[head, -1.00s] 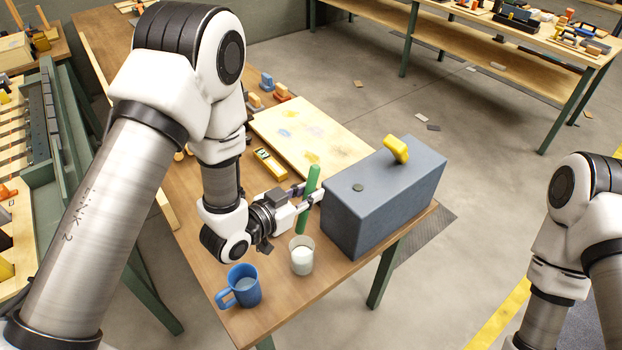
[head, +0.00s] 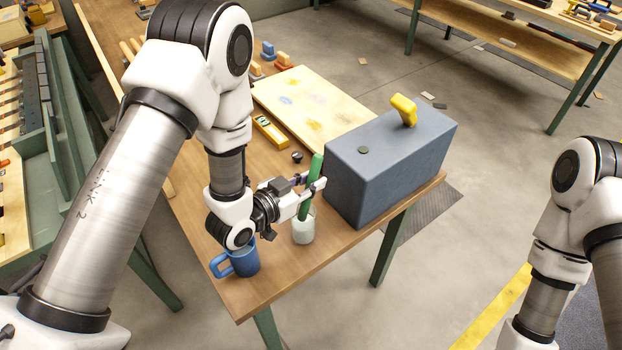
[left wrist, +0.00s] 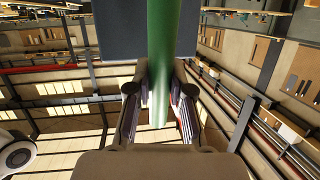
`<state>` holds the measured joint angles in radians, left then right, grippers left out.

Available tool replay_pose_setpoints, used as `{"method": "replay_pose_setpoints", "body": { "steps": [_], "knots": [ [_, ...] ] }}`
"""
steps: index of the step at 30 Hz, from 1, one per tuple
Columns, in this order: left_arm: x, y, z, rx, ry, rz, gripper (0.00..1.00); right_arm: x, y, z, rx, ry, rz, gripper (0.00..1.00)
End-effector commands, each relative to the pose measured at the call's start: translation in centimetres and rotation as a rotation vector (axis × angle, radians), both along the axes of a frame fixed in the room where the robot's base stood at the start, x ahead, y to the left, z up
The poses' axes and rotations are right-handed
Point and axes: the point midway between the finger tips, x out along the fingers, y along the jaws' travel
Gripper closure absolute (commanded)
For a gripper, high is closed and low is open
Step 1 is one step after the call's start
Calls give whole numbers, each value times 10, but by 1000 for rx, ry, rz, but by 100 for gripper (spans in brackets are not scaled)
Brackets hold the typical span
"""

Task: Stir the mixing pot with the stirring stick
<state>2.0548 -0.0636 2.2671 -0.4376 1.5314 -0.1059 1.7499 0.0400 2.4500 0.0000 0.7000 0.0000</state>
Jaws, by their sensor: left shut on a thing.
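The stirring stick (head: 316,167) is a green rod. My left gripper (head: 311,186) is shut on it and holds it nearly upright, with a slight tilt. The stick (left wrist: 163,60) also runs between the fingers in the left wrist view. Its lower end reaches into the mouth of a small clear pot with white contents (head: 303,232), which I take for the mixing pot, near the table's front edge. How deep the tip is cannot be told. My right arm shows at the right, but its gripper is out of frame.
A blue mug (head: 243,260) stands close left of the pot, partly under my left wrist. A large grey box (head: 385,175) with a yellow handle (head: 404,109) stands just to the right. A yellow level (head: 270,131) and a pale board (head: 307,105) lie behind on the wooden table (head: 255,300).

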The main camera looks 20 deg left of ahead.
Motion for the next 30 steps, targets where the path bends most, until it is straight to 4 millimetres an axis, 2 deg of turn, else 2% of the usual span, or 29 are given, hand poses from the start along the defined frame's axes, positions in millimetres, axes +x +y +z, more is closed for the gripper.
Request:
{"method": "replay_pose_setpoints", "body": {
  "steps": [1,13,30],
  "knots": [
    [0,0,-9,0,0,0,100,0,0,-9,0,0,0,60],
    [0,0,-46,-1,0,0,100,0,0,-38,0,0,0,60],
    [2,3,-50,-1,-1,2,100,0,0,-42,0,0,0,60]
  ]
}}
